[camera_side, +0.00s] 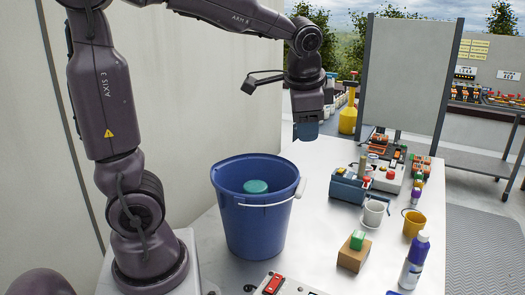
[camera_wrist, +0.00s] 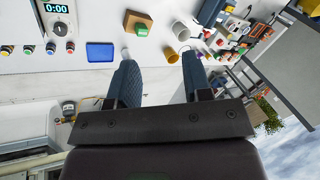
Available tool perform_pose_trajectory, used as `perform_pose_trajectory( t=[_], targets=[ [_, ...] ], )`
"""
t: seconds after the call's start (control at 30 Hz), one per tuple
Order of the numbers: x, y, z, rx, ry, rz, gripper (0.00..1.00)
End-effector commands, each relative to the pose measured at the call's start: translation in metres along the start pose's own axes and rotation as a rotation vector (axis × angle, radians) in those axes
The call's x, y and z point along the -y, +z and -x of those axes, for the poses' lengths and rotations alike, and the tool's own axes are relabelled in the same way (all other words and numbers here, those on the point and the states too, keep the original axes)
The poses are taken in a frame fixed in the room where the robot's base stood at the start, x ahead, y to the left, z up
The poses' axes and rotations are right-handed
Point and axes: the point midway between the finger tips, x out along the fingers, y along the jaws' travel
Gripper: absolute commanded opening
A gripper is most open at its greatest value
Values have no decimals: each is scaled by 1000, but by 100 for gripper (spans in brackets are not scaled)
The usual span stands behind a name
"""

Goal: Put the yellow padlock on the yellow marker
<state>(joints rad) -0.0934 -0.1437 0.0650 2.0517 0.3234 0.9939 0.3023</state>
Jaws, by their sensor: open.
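My gripper (camera_side: 307,130) hangs in the air above the white table, behind and to the right of the blue bucket in the side view. In the wrist view its two blue fingers are wide apart with nothing held between them (camera_wrist: 158,75). I cannot make out a yellow padlock in either view. I cannot make out a yellow marker on the table either. A small yellow cup (camera_side: 414,224) stands on the right of the table and also shows in the wrist view (camera_wrist: 172,55).
A tall blue bucket (camera_side: 250,225) with a teal lump inside stands near my base. A brown box (camera_side: 352,257) bears a green block. A white cup (camera_side: 373,213), purple-white bottle (camera_side: 414,262) and blue toolbox (camera_side: 346,187) stand around. A timer unit (camera_wrist: 57,17) shows 0:00.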

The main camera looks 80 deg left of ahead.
Motion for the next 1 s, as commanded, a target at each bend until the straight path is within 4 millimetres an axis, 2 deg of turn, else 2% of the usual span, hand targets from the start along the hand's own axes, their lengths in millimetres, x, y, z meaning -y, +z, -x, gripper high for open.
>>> perform_pose_trajectory(
  t=[0.03,0.1,0.2,0.3,0.4,0.57,1.0],
  targets=[
    [-19,12,15,-61,28,50,45],
    [-44,27,28,-132,75,125,45],
    [-74,48,39,-214,141,218,45],
    [-97,63,44,-270,195,288,45],
    [-110,73,45,-302,232,334,45],
    [-118,78,45,-317,254,360,45],
    [-117,78,45,-316,252,359,45]
  ],
)
